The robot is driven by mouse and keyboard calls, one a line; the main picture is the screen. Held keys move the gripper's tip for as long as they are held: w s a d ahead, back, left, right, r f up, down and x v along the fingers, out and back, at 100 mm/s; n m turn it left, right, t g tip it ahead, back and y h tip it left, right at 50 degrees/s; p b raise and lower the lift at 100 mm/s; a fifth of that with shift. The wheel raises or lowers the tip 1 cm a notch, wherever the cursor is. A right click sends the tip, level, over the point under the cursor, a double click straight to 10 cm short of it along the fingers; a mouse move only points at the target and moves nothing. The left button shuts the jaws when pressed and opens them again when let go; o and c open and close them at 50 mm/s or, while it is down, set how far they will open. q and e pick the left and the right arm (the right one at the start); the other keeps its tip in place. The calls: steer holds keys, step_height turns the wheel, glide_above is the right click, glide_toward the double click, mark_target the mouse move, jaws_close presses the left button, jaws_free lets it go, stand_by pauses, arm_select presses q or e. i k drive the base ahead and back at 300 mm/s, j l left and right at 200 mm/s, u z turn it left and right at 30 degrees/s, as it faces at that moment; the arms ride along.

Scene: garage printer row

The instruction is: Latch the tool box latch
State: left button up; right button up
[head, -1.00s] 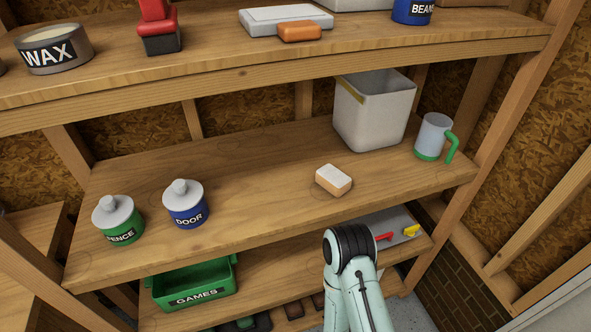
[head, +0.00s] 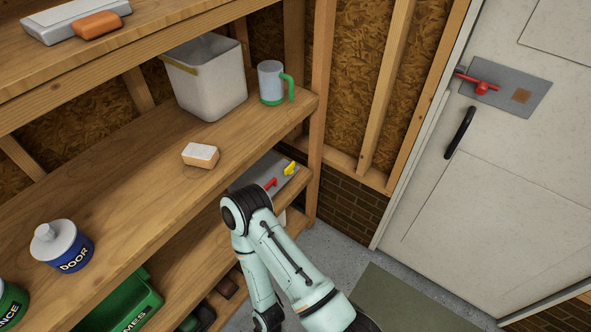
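I cannot identify a tool box for certain. A grey flat-topped thing (head: 262,174) with a red lever and a yellow lever lies on the lower shelf, partly hidden behind my arm and under the shelf above. It may be the tool box, but its body and the state of any latch are not clear. One pale green arm of mine bends in front of the shelf in the lower middle. Neither of my grippers shows.
The middle shelf holds a white bin (head: 207,80), a mug with a green handle (head: 270,83), a white-and-orange block (head: 200,156) and a DOOR tin (head: 62,246). A green GAMES bin (head: 125,303) sits below. A white door (head: 490,150) with a red latch stands right. Floor before it is open.

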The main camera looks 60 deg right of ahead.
mark_target(289, 171)
steer(key=z, duration=2.1)
steer(key=i+l, duration=0.2)
steer(key=l, duration=0.2)
steer(key=i+l, duration=0.25)
steer(key=l, duration=0.15)
steer(key=i+l, duration=0.2)
steer(key=l, duration=0.2)
